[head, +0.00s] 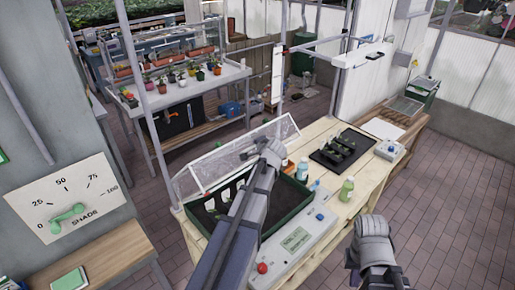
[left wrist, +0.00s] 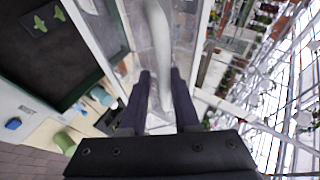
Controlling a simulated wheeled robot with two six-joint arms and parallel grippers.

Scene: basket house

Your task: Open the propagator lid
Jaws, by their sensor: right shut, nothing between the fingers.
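The propagator is a dark green tray (head: 301,207) on the wooden bench. Its clear, pale-framed lid (head: 215,167) is raised and tilted up along the tray's back side, so the tray's inside shows. My left gripper (head: 271,150) is at the raised lid, its arm crossing over the tray. In the left wrist view its dark fingers (left wrist: 161,85) stand on either side of a pale curved handle (left wrist: 160,40), with the lid's clear panel behind. The tray's dark inside (left wrist: 55,50) also shows there. My right gripper (head: 372,228) is shut and empty, right of the control box.
A grey control box (head: 297,247) with a red knob stands in front of the tray. Small bottles, including a green one (head: 346,189), stand right of it. A black tray (head: 324,157) with seedlings lies farther back. Brick floor (head: 450,200) is free at the right.

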